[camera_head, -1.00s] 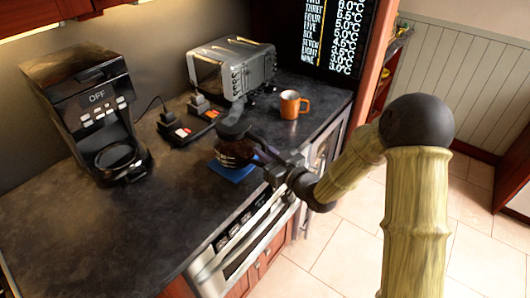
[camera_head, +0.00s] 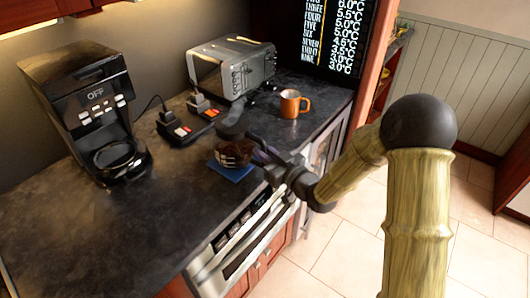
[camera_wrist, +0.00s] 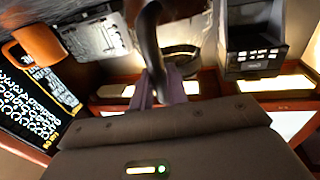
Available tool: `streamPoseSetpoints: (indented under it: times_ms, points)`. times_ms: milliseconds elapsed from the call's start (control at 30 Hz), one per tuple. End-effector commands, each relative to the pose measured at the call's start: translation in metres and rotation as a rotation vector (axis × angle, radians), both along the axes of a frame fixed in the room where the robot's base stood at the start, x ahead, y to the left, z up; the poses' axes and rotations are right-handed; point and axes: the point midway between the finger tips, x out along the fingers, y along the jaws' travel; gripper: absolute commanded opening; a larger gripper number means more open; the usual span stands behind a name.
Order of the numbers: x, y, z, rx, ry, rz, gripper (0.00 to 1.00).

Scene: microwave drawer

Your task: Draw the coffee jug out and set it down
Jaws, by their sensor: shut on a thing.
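The coffee jug (camera_head: 234,152), dark with a brown glassy body, is at the front of the counter, over a blue mat (camera_head: 232,171). Whether its base touches the mat is hard to tell. My gripper (camera_head: 262,154) is at its right side, shut on its dark handle. In the wrist view the curved black handle (camera_wrist: 150,42) rises from between my fingers (camera_wrist: 164,88), with a dark round rim behind it.
A toaster (camera_head: 233,67) stands at the back. An orange mug (camera_head: 291,104) is right of it. A device with red-and-white switches (camera_head: 188,128) and plugs lies behind the jug. The counter (camera_head: 120,225) is clear at left front. An oven front (camera_head: 245,243) is below the edge.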

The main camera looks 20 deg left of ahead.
Motion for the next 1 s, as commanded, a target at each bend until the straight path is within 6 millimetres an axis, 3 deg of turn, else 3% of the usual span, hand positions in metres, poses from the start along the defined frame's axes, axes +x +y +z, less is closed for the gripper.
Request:
streamPoseSetpoints:
  times_ms: [433,467,600,1000]
  points:
    - [0.0004,0.0006,0.0029,0.005,-0.005,0.0,0.0]
    - [0.0004,0.0006,0.0029,0.005,-0.005,0.0,0.18]
    - [0.0003,0.0005,0.0022,0.004,-0.004,0.0,0.41]
    - [-0.0036,-0.0058,-0.0019,-0.003,0.002,-0.001,0.41]
